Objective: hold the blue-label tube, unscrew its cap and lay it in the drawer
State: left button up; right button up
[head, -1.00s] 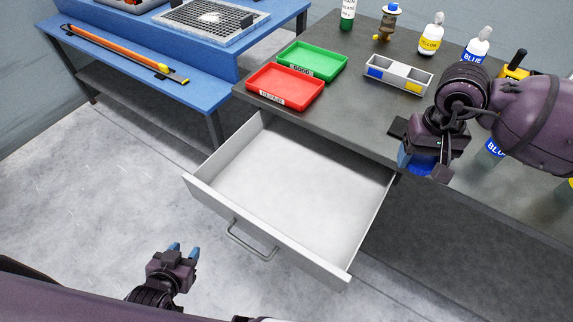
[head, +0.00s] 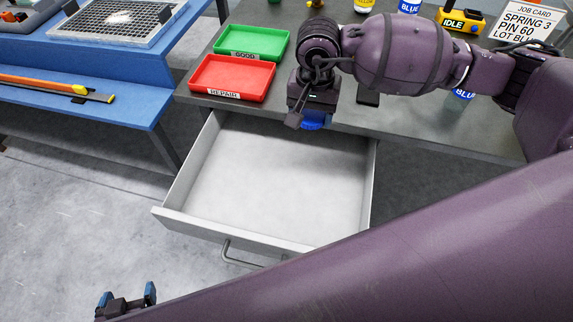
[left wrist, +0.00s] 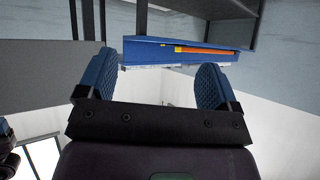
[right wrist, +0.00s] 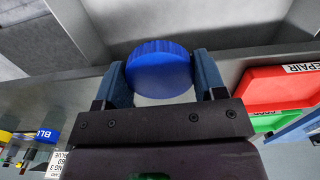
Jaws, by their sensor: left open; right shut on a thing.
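The blue cap (head: 314,124) is in my right gripper (head: 311,122), over the back right part of the open drawer (head: 225,230). In the right wrist view the ribbed cap (right wrist: 160,70) sits between both fingers, with no tube attached. The drawer looks empty, with a pale floor. A blue label (head: 463,94) on the table, likely the tube's, shows below my right arm; the rest of that object is hidden. My left gripper (head: 127,295) is open and empty, low at the left, away from the table; the left wrist view shows its fingers spread.
A red REPAIR tray (head: 232,76) and a green GOOD tray (head: 250,42) stand behind the drawer. Bottles, a yellow IDLE device (head: 460,20) and a job card (head: 525,22) are at the back right. A blue bench (head: 80,75) stands at the left.

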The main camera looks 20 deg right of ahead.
jog(key=b, duration=0.1)
send_over(305, 171)
notch_tip(305, 171, down, 15)
jog(key=shift+r, duration=0.1)
jog(key=shift+f+b, duration=0.5)
jog(key=shift+f, duration=2)
jog(key=shift+f, duration=0.1)
jog(key=o, duration=1)
